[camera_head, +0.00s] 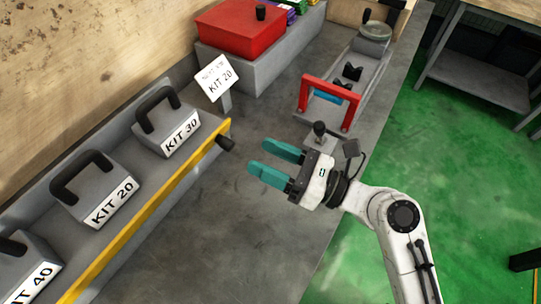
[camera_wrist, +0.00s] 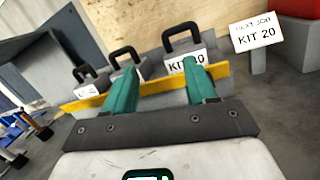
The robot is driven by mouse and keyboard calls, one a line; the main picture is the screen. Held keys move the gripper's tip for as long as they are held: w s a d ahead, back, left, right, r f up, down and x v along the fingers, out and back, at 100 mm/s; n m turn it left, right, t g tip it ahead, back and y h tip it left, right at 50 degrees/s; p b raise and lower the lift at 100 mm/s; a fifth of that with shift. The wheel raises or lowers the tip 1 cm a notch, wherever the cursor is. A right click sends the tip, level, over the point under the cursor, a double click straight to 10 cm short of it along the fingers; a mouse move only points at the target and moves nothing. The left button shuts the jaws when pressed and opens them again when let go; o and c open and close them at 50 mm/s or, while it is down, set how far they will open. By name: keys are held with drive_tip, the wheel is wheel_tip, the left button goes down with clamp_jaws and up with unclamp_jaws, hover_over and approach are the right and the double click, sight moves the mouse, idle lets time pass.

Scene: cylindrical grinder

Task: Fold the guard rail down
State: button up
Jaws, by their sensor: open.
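The yellow guard rail (camera_head: 157,205) runs along the front edge of the grey kit rack (camera_head: 115,145), standing up before the kits. A black knob (camera_head: 226,143) sticks out at its far end. In the wrist view the yellow rail (camera_wrist: 158,87) crosses behind my fingers. My gripper (camera_head: 259,156) has two teal fingers, open and empty. It is over the bench, a little right of the knob and apart from it. In the wrist view my gripper (camera_wrist: 158,72) points toward the rack, and the knob cannot be made out.
Kit 30 (camera_head: 178,138), Kit 20 (camera_head: 106,199) and Kit 40 (camera_head: 33,283) have black handles. A Kit 20 sign (camera_head: 217,78) stands beyond the rail. A red box (camera_head: 240,27) and the grinder with red frame (camera_head: 331,84) are farther back. Bare bench (camera_head: 215,220) lies before the rail.

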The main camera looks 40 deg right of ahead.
drive_tip(key=m+g+h+p, duration=0.1)
drive_tip(key=h+p, duration=0.1)
drive_tip(key=p, duration=0.4)
approach(232, 147)
drive_tip(key=shift+s+d, duration=0.15)
drive_tip(key=shift+s, duration=0.1)
drive_tip(key=shift+w+f, duration=0.15)
drive_tip(key=shift+w, duration=0.05)
drive_tip(key=p+x, duration=0.1)
drive_tip(key=x, duration=0.9)
drive_tip(key=shift+w, duration=0.15)
clamp_jaws()
